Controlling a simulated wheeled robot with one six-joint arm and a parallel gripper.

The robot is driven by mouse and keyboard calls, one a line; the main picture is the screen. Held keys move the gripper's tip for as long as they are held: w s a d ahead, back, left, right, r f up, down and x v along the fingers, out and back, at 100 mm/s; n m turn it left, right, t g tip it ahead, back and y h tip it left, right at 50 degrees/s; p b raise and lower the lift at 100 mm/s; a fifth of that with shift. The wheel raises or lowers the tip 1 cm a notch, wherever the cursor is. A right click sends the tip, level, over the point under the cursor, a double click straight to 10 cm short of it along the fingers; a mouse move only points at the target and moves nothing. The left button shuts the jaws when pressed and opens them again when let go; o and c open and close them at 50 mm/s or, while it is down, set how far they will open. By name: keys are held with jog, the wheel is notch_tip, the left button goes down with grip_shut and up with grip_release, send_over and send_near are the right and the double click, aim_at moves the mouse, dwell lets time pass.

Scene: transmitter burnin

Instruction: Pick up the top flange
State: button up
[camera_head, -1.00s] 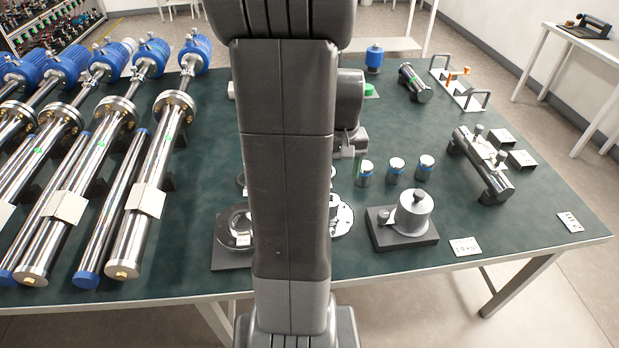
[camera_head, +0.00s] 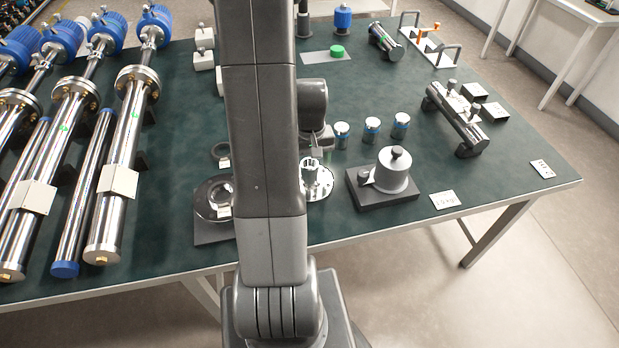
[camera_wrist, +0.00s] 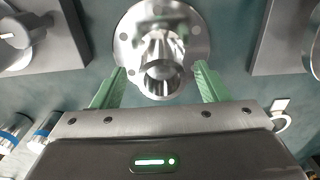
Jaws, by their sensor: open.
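The top flange (camera_head: 316,180) is a shiny round metal disc with bolt holes and a raised hub, lying on the green table just right of my arm. It also shows in the wrist view (camera_wrist: 195,45), hub facing the camera. My gripper (camera_wrist: 160,70) is open, with one green finger on each side of the flange's hub and nothing visible held between them. From this angle I cannot tell how far the fingertips are above the disc. In the head view my arm hides part of the area to the left of the flange.
A black base (camera_head: 352,192) with a metal cylinder stands right of the flange. A dark plate (camera_head: 208,232) with a round glassy piece lies to the left. Small jars (camera_head: 372,130) stand behind. Long metal tubes (camera_head: 120,170) fill the table's left side.

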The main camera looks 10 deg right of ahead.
jog(key=shift+a+f, duration=0.1)
jog(key=shift+f, duration=1.45)
jog(key=shift+r, duration=0.1)
grip_shut()
